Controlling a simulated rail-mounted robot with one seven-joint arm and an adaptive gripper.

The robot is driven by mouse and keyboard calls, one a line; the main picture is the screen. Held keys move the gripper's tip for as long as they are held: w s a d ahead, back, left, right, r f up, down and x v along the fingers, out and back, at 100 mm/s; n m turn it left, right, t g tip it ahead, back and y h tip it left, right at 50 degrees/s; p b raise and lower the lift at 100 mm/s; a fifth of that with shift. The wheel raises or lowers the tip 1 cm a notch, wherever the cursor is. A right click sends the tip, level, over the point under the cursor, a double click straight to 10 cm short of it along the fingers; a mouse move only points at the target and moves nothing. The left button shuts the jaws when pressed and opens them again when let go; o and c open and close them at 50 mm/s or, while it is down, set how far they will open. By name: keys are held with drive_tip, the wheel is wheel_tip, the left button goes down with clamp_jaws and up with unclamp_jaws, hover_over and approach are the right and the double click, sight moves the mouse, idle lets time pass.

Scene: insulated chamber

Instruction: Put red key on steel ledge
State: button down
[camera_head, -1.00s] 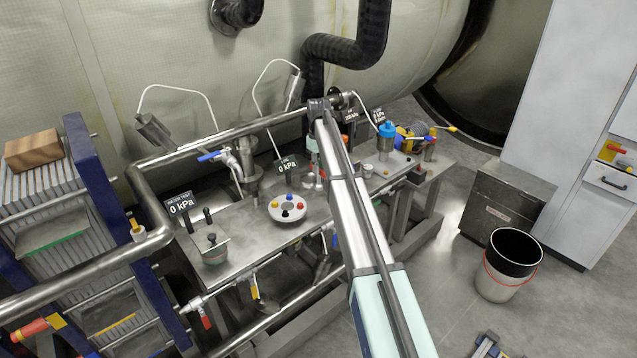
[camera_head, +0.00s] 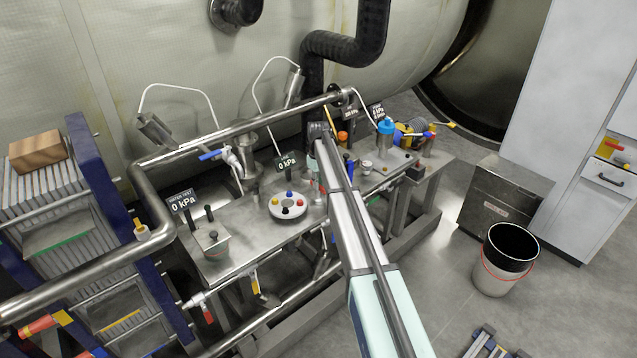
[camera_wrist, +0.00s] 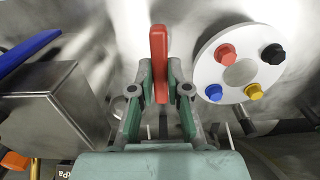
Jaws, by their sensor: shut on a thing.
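My gripper (camera_wrist: 160,92) is shut on the red key (camera_wrist: 158,50), seen in the wrist view as an upright red bar between the fingertips. Steel surface shows behind the key; I cannot tell whether the key touches it. In the head view my own arm largely hides the gripper, near the middle of the steel bench (camera_head: 245,218). The bench has a flat metal top with fittings. I cannot tell which part of the steel is the ledge.
A white round dish (camera_wrist: 205,72) with red, black, blue and yellow knobs is right of my gripper in the wrist view. A steel box (camera_wrist: 50,108) is on the left. A steel pipe rail (camera_head: 255,128) runs behind the bench. A bucket (camera_head: 497,278) stands on the floor.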

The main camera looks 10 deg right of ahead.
drive_tip(key=shift+f, duration=0.1)
drive_tip(key=c, duration=1.1)
unclamp_jaws()
drive_tip(key=shift+c, duration=0.2)
wheel_tip(320, 180, up, 12)
drive_tip(key=b, duration=0.4)
